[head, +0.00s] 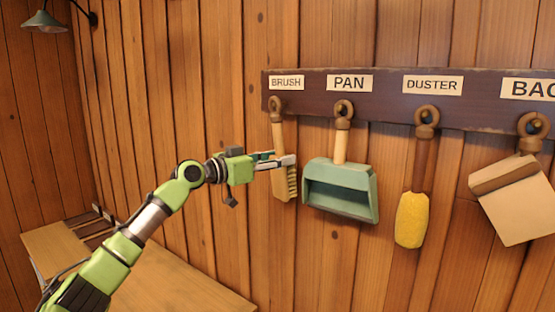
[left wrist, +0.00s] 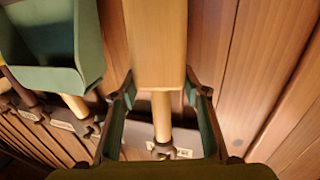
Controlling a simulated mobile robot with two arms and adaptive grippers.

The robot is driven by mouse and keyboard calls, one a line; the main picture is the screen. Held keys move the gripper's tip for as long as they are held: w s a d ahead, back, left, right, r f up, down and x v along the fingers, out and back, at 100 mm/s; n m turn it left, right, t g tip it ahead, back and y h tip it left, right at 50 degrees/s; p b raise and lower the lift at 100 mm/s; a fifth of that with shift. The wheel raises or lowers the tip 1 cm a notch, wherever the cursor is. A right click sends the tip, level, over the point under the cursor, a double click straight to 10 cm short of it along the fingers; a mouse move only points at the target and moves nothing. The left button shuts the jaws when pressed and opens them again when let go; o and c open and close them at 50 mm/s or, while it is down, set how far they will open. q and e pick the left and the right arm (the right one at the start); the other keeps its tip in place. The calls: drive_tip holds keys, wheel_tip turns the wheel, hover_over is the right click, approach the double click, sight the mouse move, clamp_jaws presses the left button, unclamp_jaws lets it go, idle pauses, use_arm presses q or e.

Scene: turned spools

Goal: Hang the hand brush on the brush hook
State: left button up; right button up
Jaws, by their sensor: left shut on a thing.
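The hand brush (head: 284,182) is upright under the BRUSH label, its wooden handle up and pale bristles facing right. The top of its handle meets the round wooden brush hook (head: 275,103) on the rail; I cannot tell whether its loop is fully over the peg. My left gripper (head: 278,161) comes from the left and is shut on the brush near where handle and block meet. In the left wrist view the brush block (left wrist: 155,45) lies between the fingers of the left gripper (left wrist: 160,88), with the handle running to the hook. My right gripper is not in view.
A green dustpan (head: 340,187) hangs close to the right of the brush. A yellow duster (head: 411,220) and a pale bag-like thing (head: 515,205) hang further right on the dark rail (head: 385,98). A wooden bench (head: 180,280) stands below left.

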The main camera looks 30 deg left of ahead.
use_arm(q)
drive_tip(key=o, duration=1.6)
drive_tip(key=shift+c, duration=0.2)
drive_tip(key=v, duration=1.2)
